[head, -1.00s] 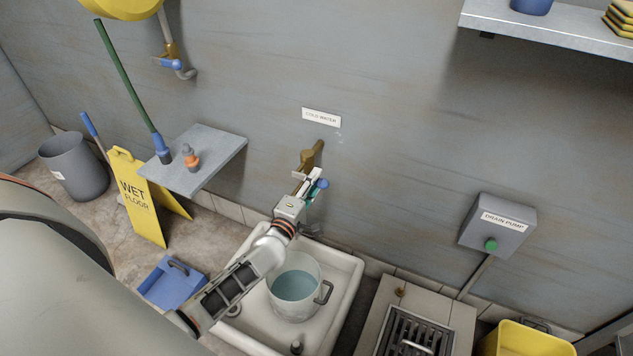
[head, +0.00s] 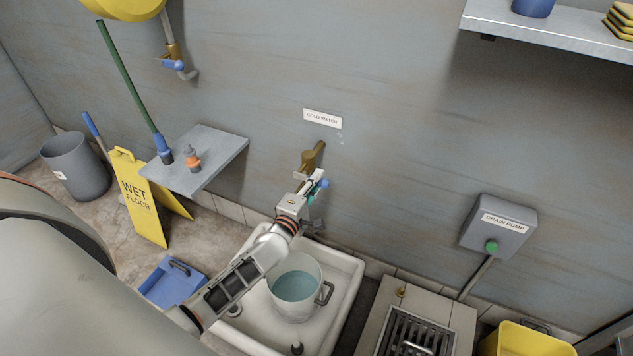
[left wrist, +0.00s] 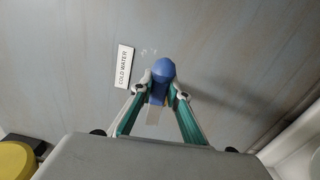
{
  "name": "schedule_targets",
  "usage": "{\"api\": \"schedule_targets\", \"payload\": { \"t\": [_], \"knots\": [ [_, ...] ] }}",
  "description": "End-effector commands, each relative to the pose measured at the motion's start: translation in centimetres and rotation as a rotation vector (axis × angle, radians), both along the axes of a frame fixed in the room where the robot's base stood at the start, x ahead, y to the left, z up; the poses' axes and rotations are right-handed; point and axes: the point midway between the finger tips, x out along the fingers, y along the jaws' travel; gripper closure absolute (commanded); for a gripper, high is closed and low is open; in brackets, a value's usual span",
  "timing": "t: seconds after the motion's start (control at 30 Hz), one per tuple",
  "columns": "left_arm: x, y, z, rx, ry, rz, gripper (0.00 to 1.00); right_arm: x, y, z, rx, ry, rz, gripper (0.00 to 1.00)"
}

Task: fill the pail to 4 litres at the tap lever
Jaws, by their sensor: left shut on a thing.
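The white pail (head: 294,290) stands upright in the sink with bluish water in it; its handle is at its right side. The water level in litres cannot be read. The brass cold-water tap (head: 312,157) comes out of the wall above the sink. My left gripper (head: 317,188) is at the tap, shut on the blue tap lever (head: 324,184). In the left wrist view the lever (left wrist: 163,72) sits between the two fingertips. My gripper hides much of the tap and its spout. My right gripper is not in view.
The white sink (head: 347,290) surrounds the pail. A grey shelf (head: 222,150) with a bottle is at left, above a yellow wet-floor sign (head: 140,200). A drain pump box (head: 500,228) and a floor grate (head: 420,335) are at right.

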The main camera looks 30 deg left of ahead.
Motion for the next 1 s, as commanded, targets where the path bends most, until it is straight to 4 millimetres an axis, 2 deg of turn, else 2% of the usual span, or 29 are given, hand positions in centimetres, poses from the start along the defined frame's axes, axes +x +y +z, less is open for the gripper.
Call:
{"api": "schedule_targets", "payload": {
  "t": [0.3, 0.7, 1.0],
  "knots": [
    [0.0, 0.2, 1.9, -0.232, -0.016, -0.002, 1.00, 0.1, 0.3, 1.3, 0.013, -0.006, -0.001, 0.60],
    [-0.1, 1.2, 3.7, -0.574, -0.035, -0.002, 1.00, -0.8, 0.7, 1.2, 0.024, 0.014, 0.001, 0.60],
    [-0.1, 1.9, 4.3, -0.736, -0.042, -0.001, 1.00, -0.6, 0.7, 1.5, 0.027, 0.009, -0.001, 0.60]
  ]
}}
